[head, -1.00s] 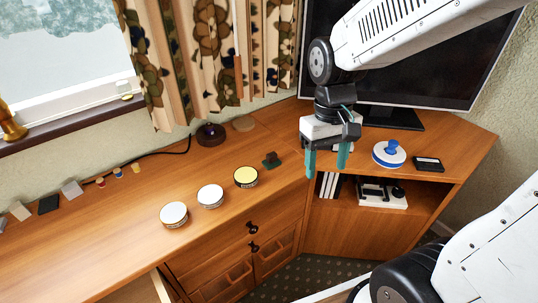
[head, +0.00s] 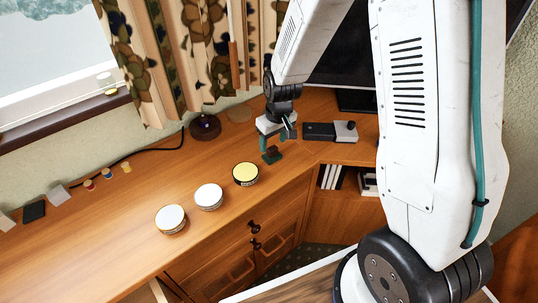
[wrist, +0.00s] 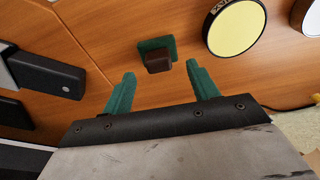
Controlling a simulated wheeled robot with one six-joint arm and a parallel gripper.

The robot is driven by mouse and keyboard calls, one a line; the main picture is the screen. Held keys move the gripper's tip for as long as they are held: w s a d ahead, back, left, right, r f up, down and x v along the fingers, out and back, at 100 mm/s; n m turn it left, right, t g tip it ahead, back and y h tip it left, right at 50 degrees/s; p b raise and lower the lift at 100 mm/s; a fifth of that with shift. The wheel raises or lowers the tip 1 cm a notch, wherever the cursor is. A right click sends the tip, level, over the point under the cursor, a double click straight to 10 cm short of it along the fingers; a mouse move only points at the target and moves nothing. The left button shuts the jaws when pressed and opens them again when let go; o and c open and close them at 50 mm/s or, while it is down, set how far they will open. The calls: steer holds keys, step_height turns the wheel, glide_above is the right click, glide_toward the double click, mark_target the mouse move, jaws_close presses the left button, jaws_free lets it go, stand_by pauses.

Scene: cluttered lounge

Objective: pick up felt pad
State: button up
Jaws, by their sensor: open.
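The felt pad (head: 273,155) looks like a small dark green square with a brown block on top. It lies on the wooden desk (head: 120,234), right of the yellow-topped tin. It also shows in the wrist view, with its green square (wrist: 170,43) under the brown block. My gripper (head: 277,142) is open and empty, pointing down close to the pad. In the wrist view its green fingers (wrist: 160,73) are spread, and the pad lies just beyond the tips, between them in the picture. I cannot tell how high the tips are above the desk.
A yellow-topped tin (head: 246,174) stands near the pad, with two white-topped tins (head: 208,197) (head: 171,219) further left. A black and grey device (head: 330,131) lies to the right. A dark round base (head: 205,127) stands behind. The desk's front edge is close.

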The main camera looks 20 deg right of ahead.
mark_target(272, 148)
steer(key=f, duration=0.4)
steer(key=shift+w+f, duration=0.25)
steer(key=shift+w, duration=0.1)
steer(key=c, duration=1.1)
steer(key=shift+r, duration=0.2)
